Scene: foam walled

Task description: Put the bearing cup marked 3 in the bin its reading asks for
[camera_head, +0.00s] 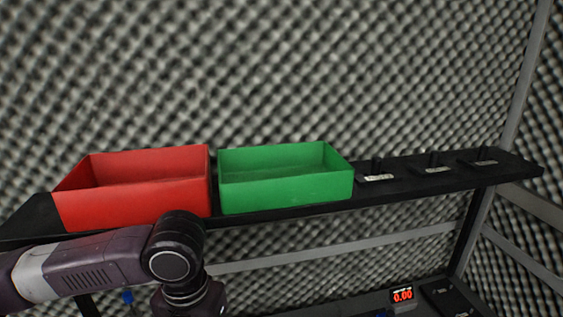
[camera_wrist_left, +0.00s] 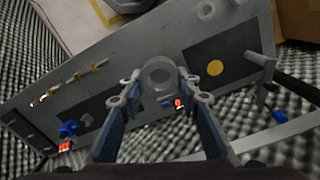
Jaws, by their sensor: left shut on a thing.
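A grey ring-shaped bearing cup (camera_wrist_left: 158,76) is between the fingertips of my left gripper (camera_wrist_left: 158,88) in the left wrist view. The gripper is shut on it; no number can be read on the cup. In the head view my left arm comes in low from the left, and its gripper is below the frame. An open red bin (camera_head: 135,205) stands on the left of the shelf. An open green bin (camera_head: 290,193) stands to its right. Both look empty as far as I can see inside. My right gripper is not in view.
Several small pegged stands with labels (camera_head: 379,177) line the shelf (camera_head: 520,172) right of the green bin. Below, a red-lit display (camera_head: 402,295) reads 0.00. The left wrist view shows a grey surface with a yellow disc (camera_wrist_left: 215,68) on a dark pad.

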